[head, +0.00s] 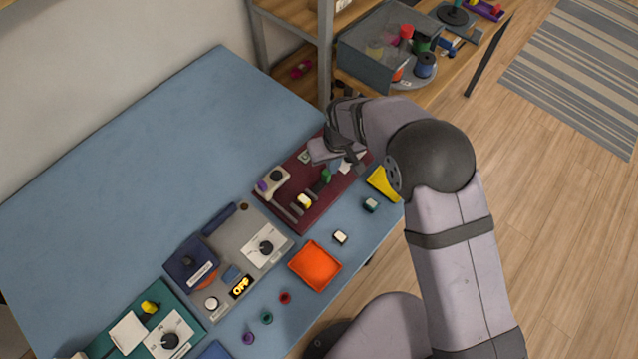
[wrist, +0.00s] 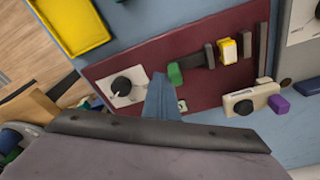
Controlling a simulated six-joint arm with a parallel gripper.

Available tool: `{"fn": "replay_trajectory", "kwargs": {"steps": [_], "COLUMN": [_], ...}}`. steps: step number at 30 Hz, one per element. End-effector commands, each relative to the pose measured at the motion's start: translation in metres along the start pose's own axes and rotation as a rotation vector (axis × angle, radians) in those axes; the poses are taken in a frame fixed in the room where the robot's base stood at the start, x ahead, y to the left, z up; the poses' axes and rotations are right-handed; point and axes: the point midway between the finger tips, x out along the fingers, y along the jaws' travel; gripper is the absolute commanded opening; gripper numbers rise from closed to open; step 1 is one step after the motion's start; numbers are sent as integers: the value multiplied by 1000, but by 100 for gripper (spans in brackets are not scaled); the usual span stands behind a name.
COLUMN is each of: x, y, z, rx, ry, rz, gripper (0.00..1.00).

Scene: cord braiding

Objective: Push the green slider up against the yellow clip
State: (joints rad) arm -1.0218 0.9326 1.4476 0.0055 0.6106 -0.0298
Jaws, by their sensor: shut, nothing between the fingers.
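The green slider (head: 326,175) stands on a dark rail on the maroon board (head: 296,226). The yellow clip (head: 304,201) is farther down-left on the same board. In the wrist view the green slider (wrist: 175,74) is left of the yellow clip (wrist: 228,51), with a gap and a dark upright block (wrist: 209,55) between them. My gripper (head: 316,152) is shut and empty over the board's upper part. In the wrist view its tips (wrist: 160,80) appear just left of the slider, on the side away from the clip. I cannot tell whether they touch.
A white-plated dial (wrist: 122,88) sits on the board left of my gripper's tips. A beige block with a purple knob (head: 273,180) is at the board's left edge. A yellow tray (head: 381,184) and an orange tray (head: 315,265) lie beside the board. The blue table behind is clear.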

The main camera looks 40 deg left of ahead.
Motion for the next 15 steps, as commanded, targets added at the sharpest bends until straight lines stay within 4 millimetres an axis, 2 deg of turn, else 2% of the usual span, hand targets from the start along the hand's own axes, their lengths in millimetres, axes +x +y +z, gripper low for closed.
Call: {"fn": "replay_trajectory", "kwargs": {"steps": [15], "x": [-1], "y": [-15], "z": [9], "rx": [-1], "ry": [-3], "rz": [-1], "gripper": [0]}}
